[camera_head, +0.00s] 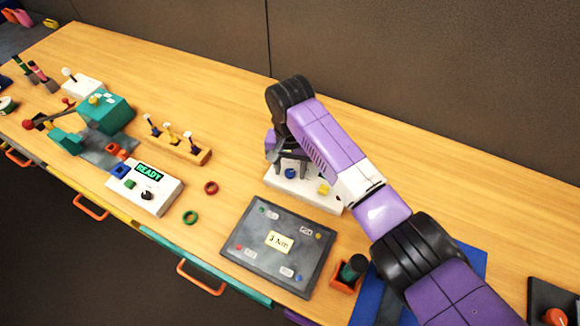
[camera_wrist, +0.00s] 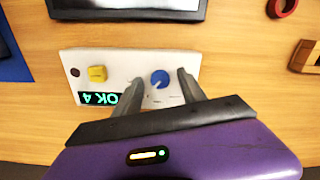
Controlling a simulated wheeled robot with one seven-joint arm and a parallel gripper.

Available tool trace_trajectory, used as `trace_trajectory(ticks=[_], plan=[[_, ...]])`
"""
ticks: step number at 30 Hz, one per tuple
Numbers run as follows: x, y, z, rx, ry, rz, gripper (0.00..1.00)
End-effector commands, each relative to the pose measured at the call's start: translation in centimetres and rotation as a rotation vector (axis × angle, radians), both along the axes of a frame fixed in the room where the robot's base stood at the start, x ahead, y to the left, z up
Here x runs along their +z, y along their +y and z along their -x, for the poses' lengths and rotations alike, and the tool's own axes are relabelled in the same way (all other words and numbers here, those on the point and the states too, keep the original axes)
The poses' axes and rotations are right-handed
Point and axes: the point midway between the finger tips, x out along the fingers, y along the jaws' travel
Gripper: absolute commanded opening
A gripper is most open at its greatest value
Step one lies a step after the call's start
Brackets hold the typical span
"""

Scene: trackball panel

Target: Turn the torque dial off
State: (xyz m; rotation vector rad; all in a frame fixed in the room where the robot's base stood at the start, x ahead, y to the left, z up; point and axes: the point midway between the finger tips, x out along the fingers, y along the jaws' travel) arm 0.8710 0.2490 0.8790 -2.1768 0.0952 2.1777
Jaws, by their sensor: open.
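A white control box (camera_head: 303,191) stands on the table under my gripper. It carries a round blue dial (camera_head: 291,173) and a yellow button (camera_head: 323,188). In the wrist view the blue dial (camera_wrist: 160,78) has a pale pointer mark, and the box (camera_wrist: 125,66) also shows the yellow button (camera_wrist: 97,73), a dark round spot and a lit green display (camera_wrist: 100,98) that looks like "OK 4" upside down. My gripper (camera_wrist: 160,76) is open, with one finger on each side of the blue dial. Whether the fingers touch it I cannot tell.
A dark panel (camera_head: 250,262) with a "3 Nm" card lies in front of the box. A green-handled item in an orange holder (camera_head: 345,276) stands beside it.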

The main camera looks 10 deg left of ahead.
Motion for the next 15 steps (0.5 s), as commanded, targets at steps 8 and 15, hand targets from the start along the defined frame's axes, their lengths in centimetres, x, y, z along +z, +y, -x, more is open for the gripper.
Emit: trace_trajectory(ticks=[8,15], plan=[[0.02,0.0,0.0,0.0,0.0,0.0,0.05],[0.05,0.0,0.0,0.005,0.0,0.0,0.0]])
